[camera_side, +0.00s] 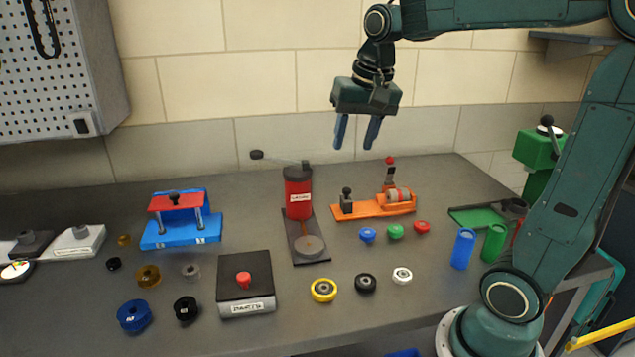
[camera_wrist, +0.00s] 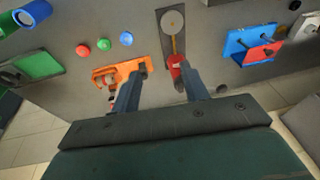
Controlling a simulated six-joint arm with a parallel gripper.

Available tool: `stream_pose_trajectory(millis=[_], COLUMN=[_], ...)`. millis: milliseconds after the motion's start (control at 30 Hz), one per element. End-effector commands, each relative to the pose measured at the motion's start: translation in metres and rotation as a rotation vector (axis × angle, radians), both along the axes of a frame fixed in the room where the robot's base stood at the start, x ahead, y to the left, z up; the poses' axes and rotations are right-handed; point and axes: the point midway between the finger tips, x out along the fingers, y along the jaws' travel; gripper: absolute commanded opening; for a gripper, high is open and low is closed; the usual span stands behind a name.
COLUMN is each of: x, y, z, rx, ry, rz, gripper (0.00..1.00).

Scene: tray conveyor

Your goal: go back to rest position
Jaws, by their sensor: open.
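My gripper (camera_side: 357,133) hangs in the air above the back of the grey bench, with its two blue fingers apart and nothing between them. In the side view it is above and between the red cylinder press (camera_side: 298,197) and the orange fixture (camera_side: 372,205). In the wrist view my gripper (camera_wrist: 161,88) points down over the bench, its fingers spread. The orange fixture (camera_wrist: 128,70) shows by the left finger and the red press (camera_wrist: 176,68) by the right finger; neither is touched.
A blue fixture with a red bar (camera_side: 180,220) stands at left. A black box with a red button (camera_side: 244,285), several wheels and rings, and blue (camera_side: 463,249) and green (camera_side: 493,243) cylinders occupy the front. A pegboard (camera_side: 62,65) hangs at upper left. The air around my gripper is clear.

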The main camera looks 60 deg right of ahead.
Motion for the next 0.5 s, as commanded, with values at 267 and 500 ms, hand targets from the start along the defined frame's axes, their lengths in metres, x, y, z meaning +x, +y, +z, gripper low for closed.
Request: stream_pose_trajectory(millis=[267, 500], x=[-0.053, -0.097], y=[0.043, 0.069], z=[-0.004, -0.02], rx=[-0.069, -0.133], ry=[-0.074, -0.138], rz=[0.264, 0.484], gripper=[0.45, 0.45])
